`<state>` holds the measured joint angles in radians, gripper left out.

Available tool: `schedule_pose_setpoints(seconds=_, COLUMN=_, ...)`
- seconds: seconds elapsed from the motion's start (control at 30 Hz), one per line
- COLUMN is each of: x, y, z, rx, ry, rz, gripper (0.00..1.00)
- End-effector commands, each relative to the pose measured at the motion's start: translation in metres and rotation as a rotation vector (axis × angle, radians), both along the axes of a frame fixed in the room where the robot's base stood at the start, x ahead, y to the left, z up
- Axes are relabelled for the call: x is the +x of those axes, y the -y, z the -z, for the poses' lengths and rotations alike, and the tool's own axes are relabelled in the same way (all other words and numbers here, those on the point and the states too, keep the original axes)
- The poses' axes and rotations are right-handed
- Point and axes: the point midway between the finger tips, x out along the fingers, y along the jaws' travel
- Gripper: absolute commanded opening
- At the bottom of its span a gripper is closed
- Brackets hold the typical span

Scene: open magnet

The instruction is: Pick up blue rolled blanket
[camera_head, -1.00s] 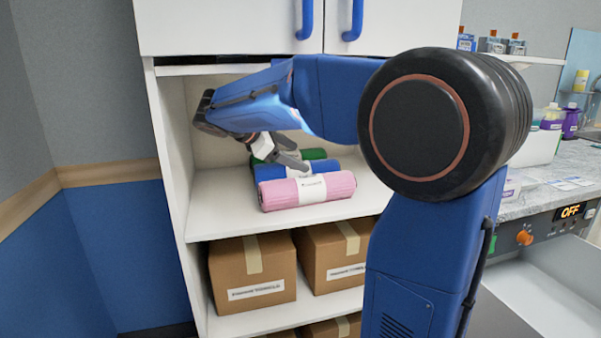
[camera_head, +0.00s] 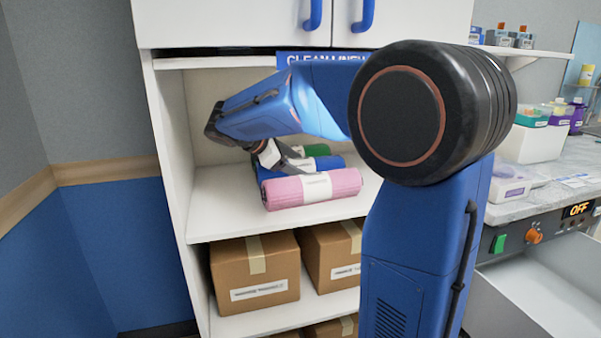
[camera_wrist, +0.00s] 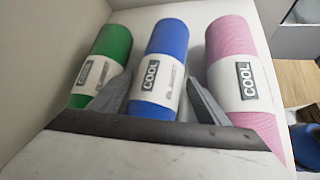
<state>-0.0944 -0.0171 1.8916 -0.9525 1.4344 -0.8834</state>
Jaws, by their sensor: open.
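The blue rolled blanket (camera_wrist: 168,45) lies in the middle of a row of three on the shelf, with a white band marked COOL. It also shows in the head view (camera_head: 328,163), partly hidden by my gripper and the pink roll. My gripper (camera_wrist: 160,95) is open, with one grey finger on each side of the blue roll's near end. I cannot tell whether the fingers touch it. In the head view my gripper (camera_head: 292,160) reaches down over the rolls.
A green rolled blanket (camera_wrist: 110,48) lies left of the blue one and a pink rolled blanket (camera_wrist: 232,48) lies right, both close to the fingers. The white shelf (camera_head: 222,218) has side walls. Cardboard boxes (camera_head: 254,270) stand on the shelf below.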

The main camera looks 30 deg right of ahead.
Motion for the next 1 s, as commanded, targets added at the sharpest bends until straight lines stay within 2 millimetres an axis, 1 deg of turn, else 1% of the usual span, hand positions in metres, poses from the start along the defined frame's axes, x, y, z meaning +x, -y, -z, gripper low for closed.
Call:
schedule_pose_setpoints(seconds=0.03, x=-0.001, y=0.005, z=0.003, rx=0.0, ry=-0.001, rz=0.003, gripper=0.7)
schedule_pose_setpoints(seconds=0.13, x=0.0, y=0.01, z=0.008, rx=0.0, ry=-0.001, rz=0.001, gripper=0.7)
schedule_pose_setpoints(seconds=0.37, x=0.0, y=0.011, z=0.008, rx=0.0, ry=0.0, rz=0.0, gripper=0.7)
schedule_pose_setpoints(seconds=0.4, x=0.0, y=0.011, z=0.008, rx=0.0, ry=0.0, rz=0.0, gripper=0.67)
schedule_pose_setpoints(seconds=0.57, x=0.0, y=0.011, z=0.008, rx=0.0, ry=0.0, rz=0.0, gripper=0.29)
schedule_pose_setpoints(seconds=0.6, x=0.0, y=0.011, z=0.008, rx=-0.001, ry=0.0, rz=0.0, gripper=0.25)
schedule_pose_setpoints(seconds=0.87, x=0.0, y=0.011, z=0.006, rx=-0.001, ry=0.0, rz=0.0, gripper=0.25)
schedule_pose_setpoints(seconds=1.0, x=0.001, y=0.011, z=-0.002, rx=-0.001, ry=0.002, rz=0.001, gripper=0.25)
